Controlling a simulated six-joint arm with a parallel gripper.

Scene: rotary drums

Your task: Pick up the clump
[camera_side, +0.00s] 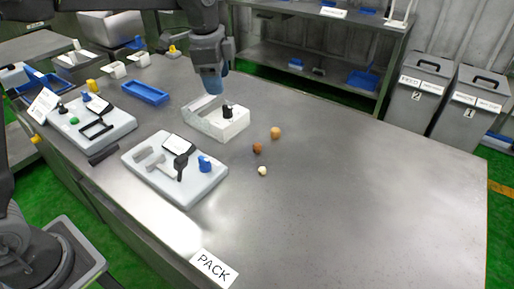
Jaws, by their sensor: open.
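Three small round lumps lie apart on the grey steel table (370,180): a tan-orange one (276,132), a brown one (257,148) and a cream one (262,171). Any of them could be the clump; I cannot tell which. My gripper (213,92) points down above the back of the white open tray (236,127), up and to the left of the lumps. It is open and touches none of them. Its fingertips are small and partly lost against the tray.
A black-topped item (228,111) stands at the white tray. A white panel with a blue knob (205,163) and black lever lies in front, with another panel (92,125) at left. A blue tray (145,93) sits behind. The table's right side is clear.

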